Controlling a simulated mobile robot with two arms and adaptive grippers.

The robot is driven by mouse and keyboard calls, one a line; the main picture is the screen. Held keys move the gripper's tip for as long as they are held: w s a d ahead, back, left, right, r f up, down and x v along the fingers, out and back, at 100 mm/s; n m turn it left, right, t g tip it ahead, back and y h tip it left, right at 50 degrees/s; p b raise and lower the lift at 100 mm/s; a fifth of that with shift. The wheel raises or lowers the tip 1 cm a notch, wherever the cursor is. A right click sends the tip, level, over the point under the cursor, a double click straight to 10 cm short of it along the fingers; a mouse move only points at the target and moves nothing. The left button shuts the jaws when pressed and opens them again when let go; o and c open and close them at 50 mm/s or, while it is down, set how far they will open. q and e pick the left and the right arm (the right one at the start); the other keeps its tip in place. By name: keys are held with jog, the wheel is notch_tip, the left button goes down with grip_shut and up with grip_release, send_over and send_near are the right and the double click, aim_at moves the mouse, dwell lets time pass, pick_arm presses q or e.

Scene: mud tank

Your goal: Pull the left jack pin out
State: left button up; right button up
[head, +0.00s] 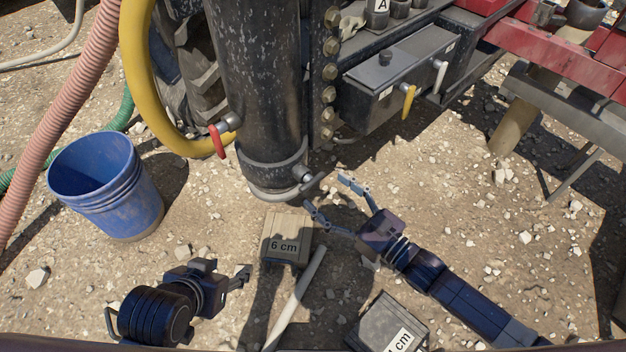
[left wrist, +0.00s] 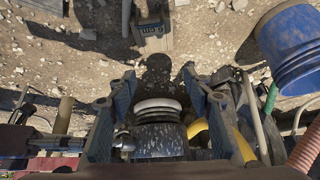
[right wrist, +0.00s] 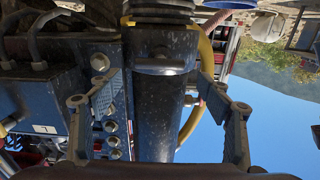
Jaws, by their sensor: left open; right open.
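The jack is a thick dark cylinder (head: 258,85) standing upright in the middle of the head view. Lower on the jack, a metal stub (head: 303,174) with a grey bar sticks out to the right. My right gripper (head: 329,197) is open and empty beside this stub. In the right wrist view the jack (right wrist: 158,110) stands between the spread fingers, beyond them. My left gripper (head: 242,274) is open and low in front of the jack, apart from the red-handled pin.
A blue bucket (head: 108,185) stands at left, near a yellow hose (head: 137,70) and a pink hose (head: 78,100). A block marked 6 cm (head: 286,238) and another block (head: 387,325) lie on gravel. A control box (head: 400,80) is right of the jack.

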aim_at(313, 181)
jog(key=b+x, duration=0.1)
jog(key=x, duration=0.4)
jog(key=shift+w+a, duration=0.25)
jog(key=shift+w, duration=0.05)
pick_arm(q)
jog(key=w+d+r+t+h, duration=0.1)
jog(key=w+d+r+t, duration=0.1)
jog(key=w, duration=0.4)
notch_tip(313, 181, up, 2)
jog(key=shift+t, duration=0.6)
pick_arm(e)
jog(key=shift+c, duration=0.5)
jog(key=c, duration=1.6)
jog(key=shift+p+v, duration=0.85)
jog(key=shift+v, duration=0.4)
jog(key=p+v, duration=0.1)
jog(key=v, duration=0.1)
jog(key=shift+s+d+p, duration=0.3)
jog(key=shift+p, duration=0.05)
jog(key=shift+f, duration=0.15)
pick_arm(q)
jog(key=s+a+f+g+y, duration=0.1)
jog(key=s+a+f+g, duration=0.1)
jog(key=s, duration=0.4)
jog(key=s+a+f+g, duration=0.2)
jog(key=s+f+g, duration=0.1)
jog(key=s, duration=0.4)
jog(key=shift+a+f+g+y, duration=0.15)
jog(key=shift+f+g+y, duration=0.2)
jog(key=shift+g, duration=0.45)
